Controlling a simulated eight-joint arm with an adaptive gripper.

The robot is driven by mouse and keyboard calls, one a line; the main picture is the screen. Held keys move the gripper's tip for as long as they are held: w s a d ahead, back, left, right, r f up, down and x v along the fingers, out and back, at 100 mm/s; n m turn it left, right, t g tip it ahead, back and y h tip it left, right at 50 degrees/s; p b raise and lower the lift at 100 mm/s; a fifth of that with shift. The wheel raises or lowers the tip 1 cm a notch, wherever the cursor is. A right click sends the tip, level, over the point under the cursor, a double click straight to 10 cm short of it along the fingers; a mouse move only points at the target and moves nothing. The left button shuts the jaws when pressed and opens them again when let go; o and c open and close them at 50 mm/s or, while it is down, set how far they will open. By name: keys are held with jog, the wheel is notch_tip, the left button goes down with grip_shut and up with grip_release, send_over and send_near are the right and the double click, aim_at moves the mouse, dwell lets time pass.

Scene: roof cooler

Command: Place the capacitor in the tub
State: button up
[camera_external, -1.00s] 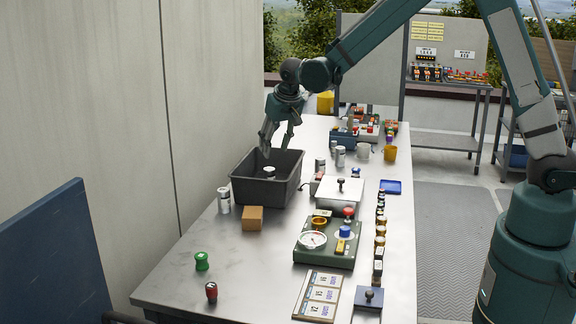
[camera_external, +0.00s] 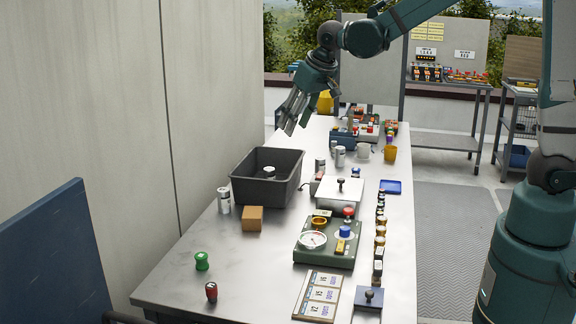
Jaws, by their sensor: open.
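The dark grey tub (camera_external: 285,195) stands on the left side of the metal table. A silver and white cylinder, which looks like the capacitor (camera_external: 269,172), is inside the tub with its top showing; its lower part is hidden by the tub's front wall. My gripper (camera_external: 288,128) is open and empty, raised above and behind the tub, clear of it. Similar silver cylinders stand outside the tub: one at its left front (camera_external: 223,201) and two behind its right side, one of them here (camera_external: 340,156).
A cardboard box (camera_external: 253,219) sits in front of the tub. A white lidded box (camera_external: 339,194) and a green gauge panel (camera_external: 327,243) stand to the right. A green spool (camera_external: 202,261) and a red-topped item (camera_external: 211,292) are at the front left. The front left tabletop is mostly clear.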

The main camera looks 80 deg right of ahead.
jog(key=s+a+r+n+t+y, duration=0.1)
jog(key=s+a+r+n, duration=0.15)
jog(key=s+a, duration=0.45)
jog(key=s+a+r+n, duration=0.1)
jog(key=s+a+r, duration=0.35)
jog(key=s, duration=0.45)
jog(key=s+a+f+n, duration=0.1)
jog(key=s+a, duration=0.2)
jog(key=s, duration=0.4)
jog(key=s+a+f+n+t+y, duration=0.1)
jog(key=s+a, duration=0.3)
jog(key=s, duration=0.3)
jog(key=shift+s+a+f+n+t, duration=0.3)
jog(key=shift+s+f+n, duration=0.05)
jog(key=shift+s+f, duration=0.05)
